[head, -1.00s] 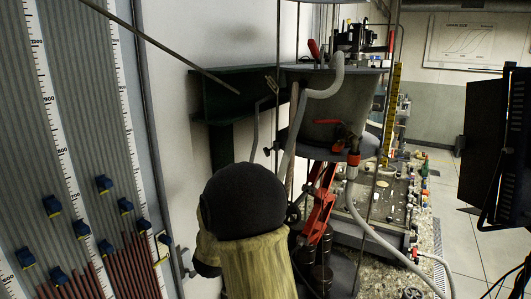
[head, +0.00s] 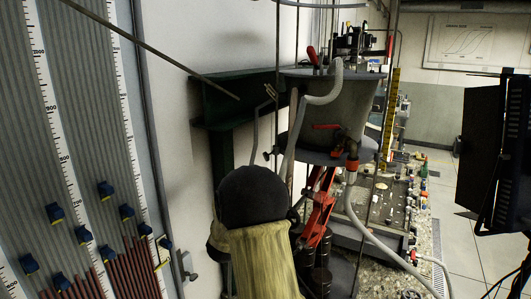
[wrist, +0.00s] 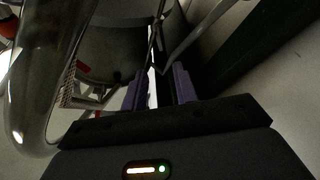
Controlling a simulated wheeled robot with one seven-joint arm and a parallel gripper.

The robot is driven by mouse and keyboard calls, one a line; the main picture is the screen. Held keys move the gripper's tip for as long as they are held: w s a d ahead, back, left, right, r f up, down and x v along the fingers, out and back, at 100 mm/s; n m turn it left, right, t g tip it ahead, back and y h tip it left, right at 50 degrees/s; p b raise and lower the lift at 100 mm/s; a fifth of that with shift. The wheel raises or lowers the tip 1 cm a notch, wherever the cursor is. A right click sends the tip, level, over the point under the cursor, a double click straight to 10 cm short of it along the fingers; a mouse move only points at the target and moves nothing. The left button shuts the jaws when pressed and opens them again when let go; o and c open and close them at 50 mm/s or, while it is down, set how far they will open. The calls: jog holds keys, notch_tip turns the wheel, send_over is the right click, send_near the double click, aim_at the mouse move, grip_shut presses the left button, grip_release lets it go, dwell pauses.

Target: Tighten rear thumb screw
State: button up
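I cannot clearly make out the rear thumb screw in either view. A small pale fitting (head: 270,92) shows beside the green bracket in the head view, too small to identify. My gripper (wrist: 157,88) shows in the wrist view as two purple fingers set apart. A bright white strip and thin dark rods appear between or behind them; I see nothing clearly gripped. In the head view my arm hides the gripper.
A green bracket (head: 232,100) and a slanted rod (head: 165,45) stand close on the left. A clear hose (head: 362,220) hangs from the tank. In the wrist view a curved shiny tube (wrist: 38,85) is near the gripper's left. A black panel (head: 493,150) is far right.

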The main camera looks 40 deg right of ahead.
aim_at(265, 155)
jog(key=p+x, duration=0.5)
jog(key=x, duration=0.8)
jog(key=shift+d, duration=0.1)
grip_shut()
